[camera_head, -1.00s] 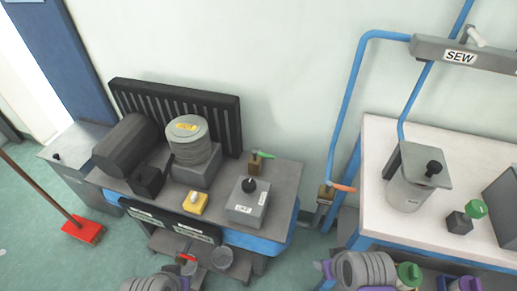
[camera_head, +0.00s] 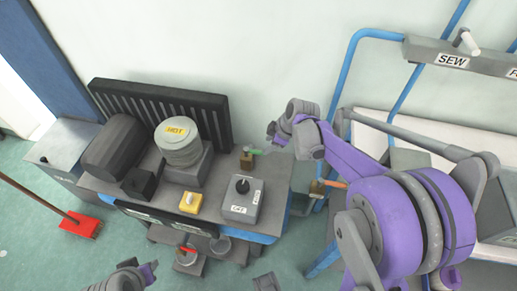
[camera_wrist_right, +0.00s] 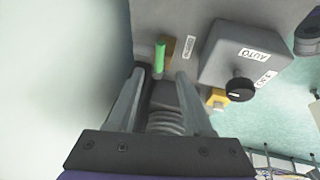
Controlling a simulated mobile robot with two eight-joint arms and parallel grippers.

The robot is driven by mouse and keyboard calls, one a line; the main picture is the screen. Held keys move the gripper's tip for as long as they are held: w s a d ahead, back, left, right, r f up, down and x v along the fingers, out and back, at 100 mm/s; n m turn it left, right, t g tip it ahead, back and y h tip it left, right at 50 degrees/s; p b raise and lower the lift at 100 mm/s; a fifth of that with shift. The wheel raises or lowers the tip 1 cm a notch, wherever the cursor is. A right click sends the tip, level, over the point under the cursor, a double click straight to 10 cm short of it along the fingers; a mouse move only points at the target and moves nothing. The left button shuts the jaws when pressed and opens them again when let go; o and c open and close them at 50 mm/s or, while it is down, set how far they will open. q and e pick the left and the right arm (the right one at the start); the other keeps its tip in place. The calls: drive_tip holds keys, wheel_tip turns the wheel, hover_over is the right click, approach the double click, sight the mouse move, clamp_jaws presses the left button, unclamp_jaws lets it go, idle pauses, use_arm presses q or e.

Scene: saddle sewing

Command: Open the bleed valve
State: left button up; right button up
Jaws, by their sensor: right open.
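A small valve with a green handle (camera_head: 252,152) and a brass body (camera_head: 246,161) stands at the back right of the grey machine bench. It also shows in the right wrist view as a green handle (camera_wrist_right: 160,56) beside a brass block with a label too small to read. My right gripper (camera_head: 275,136) is just above and right of this valve. In the right wrist view my right gripper (camera_wrist_right: 158,78) is open. The green handle lies just beyond the fingertips, between them, with no clear contact. Only part of my left arm shows at the bottom left.
A grey box with a black knob (camera_head: 242,198) and a yellow switch box (camera_head: 190,202) are close by. An orange-handled valve (camera_head: 333,184) sits on the blue pipe. A red-handled valve (camera_head: 186,248) is low in front. A white table (camera_head: 440,137) stands right.

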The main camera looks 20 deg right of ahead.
sight(260, 152)
drive_tip(key=b+x, duration=0.1)
drive_tip(key=x, duration=0.6)
drive_tip(key=shift+w+f, duration=0.15)
drive_tip(key=shift+f, duration=0.1)
clamp_jaws()
idle(1.1)
